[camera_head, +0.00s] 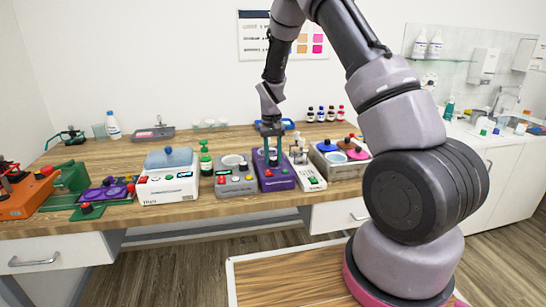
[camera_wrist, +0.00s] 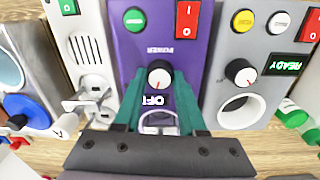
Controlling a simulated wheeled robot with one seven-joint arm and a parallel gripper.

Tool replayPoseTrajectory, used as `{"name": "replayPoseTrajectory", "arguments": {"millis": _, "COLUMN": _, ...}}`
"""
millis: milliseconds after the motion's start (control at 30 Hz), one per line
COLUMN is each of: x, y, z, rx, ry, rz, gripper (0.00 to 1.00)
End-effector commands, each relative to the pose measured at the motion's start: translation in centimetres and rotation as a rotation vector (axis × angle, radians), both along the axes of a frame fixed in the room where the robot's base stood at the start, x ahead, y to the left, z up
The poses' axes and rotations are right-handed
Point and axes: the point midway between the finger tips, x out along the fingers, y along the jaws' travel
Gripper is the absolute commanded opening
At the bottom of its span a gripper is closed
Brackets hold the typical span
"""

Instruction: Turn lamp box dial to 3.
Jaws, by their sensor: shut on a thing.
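The purple box (camera_head: 280,184) stands near the table's front edge; I take it for the lamp box, though I cannot read that name on it. It also fills the middle of the wrist view (camera_wrist: 137,50). Its dial (camera_wrist: 160,73) has a pale cap with a small red mark and a dark rim; the setting cannot be read. My gripper (camera_wrist: 159,78) comes from above, its teal fingers shut on the dial's two sides. A small dark display reading OFF, upside down, shows between the fingers. In the head view my gripper (camera_head: 271,150) hides much of the box top.
A grey box with a READY display (camera_wrist: 285,65) and its own black dial (camera_wrist: 240,72) stands close beside the purple box. A white box (camera_head: 308,177) stands close on the other side. Bottles (camera_head: 325,114) stand behind; bare tabletop (camera_head: 130,150) lies farther left.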

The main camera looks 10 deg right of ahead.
Motion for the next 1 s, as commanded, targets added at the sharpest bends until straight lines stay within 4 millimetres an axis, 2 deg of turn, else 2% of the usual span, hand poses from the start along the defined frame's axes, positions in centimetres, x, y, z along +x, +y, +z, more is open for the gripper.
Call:
{"name": "replayPoseTrajectory", "arguments": {"millis": 600, "x": 0.19, "y": -0.04, "z": 0.11, "rx": -0.001, "ry": -0.003, "rz": -0.576, "gripper": 0.0}}
{"name": "replayPoseTrajectory", "arguments": {"millis": 1000, "x": 0.2, "y": -0.1, "z": 0.11, "rx": 0.001, "ry": -0.004, "rz": -0.849, "gripper": 0.0}}
